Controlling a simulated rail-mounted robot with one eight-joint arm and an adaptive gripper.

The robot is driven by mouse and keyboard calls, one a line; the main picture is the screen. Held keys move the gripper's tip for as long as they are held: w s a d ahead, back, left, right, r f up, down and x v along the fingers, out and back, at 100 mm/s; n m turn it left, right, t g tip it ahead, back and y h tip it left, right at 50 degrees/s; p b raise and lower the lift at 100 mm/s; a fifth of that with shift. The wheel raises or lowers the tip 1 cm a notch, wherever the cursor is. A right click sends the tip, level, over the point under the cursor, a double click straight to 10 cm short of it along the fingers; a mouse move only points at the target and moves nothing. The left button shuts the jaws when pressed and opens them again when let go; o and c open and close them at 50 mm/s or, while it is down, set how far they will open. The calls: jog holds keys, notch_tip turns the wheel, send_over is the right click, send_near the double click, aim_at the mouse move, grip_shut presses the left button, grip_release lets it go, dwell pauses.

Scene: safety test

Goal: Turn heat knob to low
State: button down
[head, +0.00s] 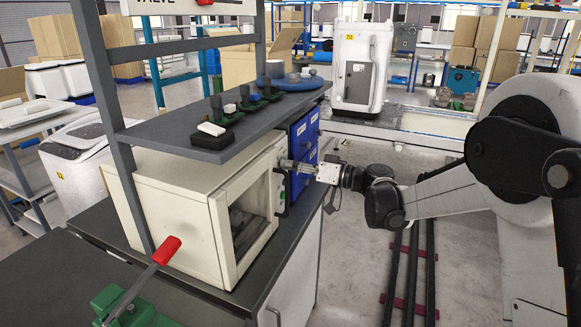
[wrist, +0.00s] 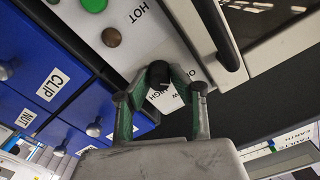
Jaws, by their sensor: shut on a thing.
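The heat knob (wrist: 158,71) is a small black knob on the white control panel (wrist: 125,55) of a cream oven (head: 170,205). My gripper (wrist: 157,82) is shut on the knob, with one green-and-grey finger on each side of it. A label below the knob is partly hidden by the fingers, so the knob's setting cannot be read. In the head view my gripper (head: 292,165) reaches from the right to the oven's front panel, and it hides the knob there.
A black door handle (wrist: 222,40) is close beside my gripper. Blue drawers (wrist: 60,85) labelled CLIP and NUT stand on the other side. Green (wrist: 95,4) and brown (wrist: 111,37) buttons are on the panel. A dark shelf (head: 190,125) with several items is above the oven.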

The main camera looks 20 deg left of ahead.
jog(key=m, duration=0.4)
jog(key=shift+m+b, duration=0.3)
jog(key=shift+b, duration=0.1)
jog(key=shift+f+m, duration=0.1)
jog(key=shift+m, duration=2.1)
jog(key=shift+b, duration=0.3)
jog(key=c, duration=1.5)
grip_release()
jog(key=shift+c, duration=0.2)
jog(key=shift+d, duration=0.1)
jog(key=s+d, duration=0.1)
jog(key=d, duration=1.1)
